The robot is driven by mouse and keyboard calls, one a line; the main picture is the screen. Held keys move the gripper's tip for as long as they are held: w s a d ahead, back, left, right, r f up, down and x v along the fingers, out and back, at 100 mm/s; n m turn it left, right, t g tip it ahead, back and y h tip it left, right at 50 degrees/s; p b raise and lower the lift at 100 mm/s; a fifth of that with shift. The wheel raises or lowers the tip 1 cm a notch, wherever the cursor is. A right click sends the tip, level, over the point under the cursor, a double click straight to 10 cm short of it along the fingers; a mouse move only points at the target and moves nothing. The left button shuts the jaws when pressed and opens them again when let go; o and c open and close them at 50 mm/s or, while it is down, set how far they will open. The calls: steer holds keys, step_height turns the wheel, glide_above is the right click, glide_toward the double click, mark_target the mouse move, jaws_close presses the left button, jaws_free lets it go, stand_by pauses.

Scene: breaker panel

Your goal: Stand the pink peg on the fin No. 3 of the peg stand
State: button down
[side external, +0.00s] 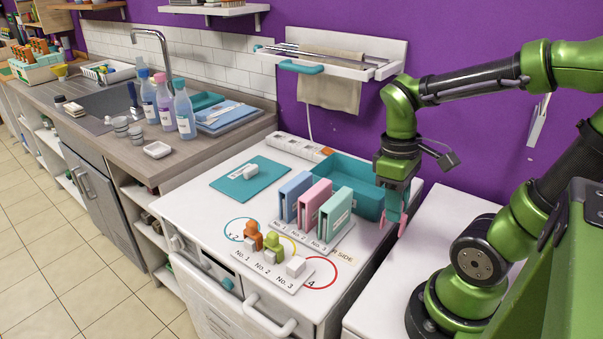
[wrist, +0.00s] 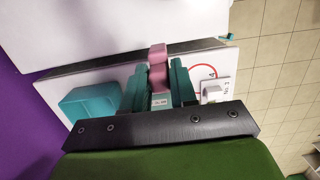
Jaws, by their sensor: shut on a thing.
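My gripper (side external: 398,203) is shut on the pink peg (side external: 403,224), which hangs below the jaws right of the teal bin, near the counter's right edge. In the wrist view the pink peg (wrist: 158,67) lies between the two teal fingers (wrist: 157,88). The white peg stand (side external: 272,272) is at the counter's front. An orange peg (side external: 253,233) is on fin No. 1 and a yellow-green peg (side external: 273,244) on No. 2. Fin No. 3 (side external: 295,266) is a bare white block. Part of the stand (wrist: 217,90) shows in the wrist view.
Blue (side external: 296,197), pink (side external: 316,204) and green (side external: 336,214) binders stand in a numbered rack behind the peg stand. The teal bin (side external: 350,178) is behind them. A teal mat (side external: 235,185) holds a small white item. A gap separates this counter from the right-hand white surface (side external: 440,222).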

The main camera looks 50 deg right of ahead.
steer(key=c, duration=1.4)
jaws_free()
jaws_close()
steer(key=shift+r, duration=3)
steer(key=shift+w+a, duration=0.1)
steer(key=shift+a, duration=0.05)
steer(key=w+a+f, duration=0.3)
steer(key=w+a, duration=0.2)
steer(key=w, duration=0.2)
steer(key=w+a+f, duration=0.3)
steer(key=w+a, duration=0.3)
steer(key=w, duration=0.2)
